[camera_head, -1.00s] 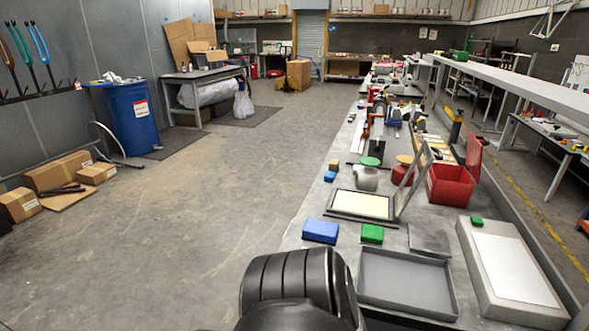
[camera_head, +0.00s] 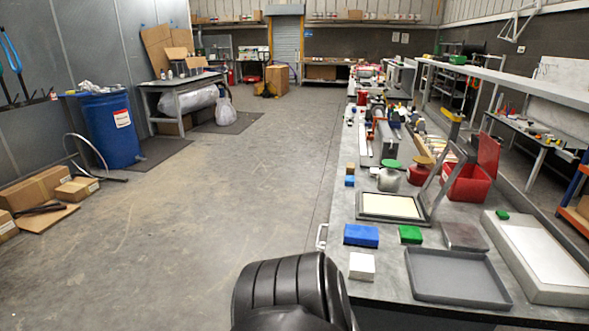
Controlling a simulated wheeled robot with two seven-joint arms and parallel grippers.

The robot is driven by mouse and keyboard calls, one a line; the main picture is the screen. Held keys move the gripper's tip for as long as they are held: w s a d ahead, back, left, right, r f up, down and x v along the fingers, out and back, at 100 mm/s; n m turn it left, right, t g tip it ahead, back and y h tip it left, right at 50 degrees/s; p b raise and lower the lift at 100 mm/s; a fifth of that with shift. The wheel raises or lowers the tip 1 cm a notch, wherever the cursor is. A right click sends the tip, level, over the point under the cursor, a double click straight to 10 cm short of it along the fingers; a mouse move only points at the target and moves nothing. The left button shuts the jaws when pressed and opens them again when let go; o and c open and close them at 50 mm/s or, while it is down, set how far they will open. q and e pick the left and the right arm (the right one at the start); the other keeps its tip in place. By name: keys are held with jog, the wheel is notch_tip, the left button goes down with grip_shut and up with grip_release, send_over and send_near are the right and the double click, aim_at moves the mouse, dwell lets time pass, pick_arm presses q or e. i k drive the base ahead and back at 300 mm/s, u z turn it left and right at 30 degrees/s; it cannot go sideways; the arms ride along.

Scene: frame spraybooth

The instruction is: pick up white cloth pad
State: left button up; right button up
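A small white block-shaped pad (camera_head: 362,266), which looks like the white cloth pad, lies near the front left edge of the grey bench (camera_head: 390,291). It sits just right of a black rounded part of my own arm, with a small gap. A blue block (camera_head: 361,235) lies just behind it and a green block (camera_head: 410,234) behind it to the right. Neither gripper shows in this view.
An empty grey tray (camera_head: 456,276) lies right of the pad. A framed cream panel (camera_head: 389,206) and an open red box (camera_head: 466,182) stand further back. A white-topped slab (camera_head: 545,254) lies at right.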

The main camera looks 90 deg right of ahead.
aim_at(373, 172)
jog(key=z, duration=1.25)
jog(key=i, duration=2.3)
jog(key=z, duration=2.55)
jog(key=i, duration=1.1)
jog(key=z, duration=1.8)
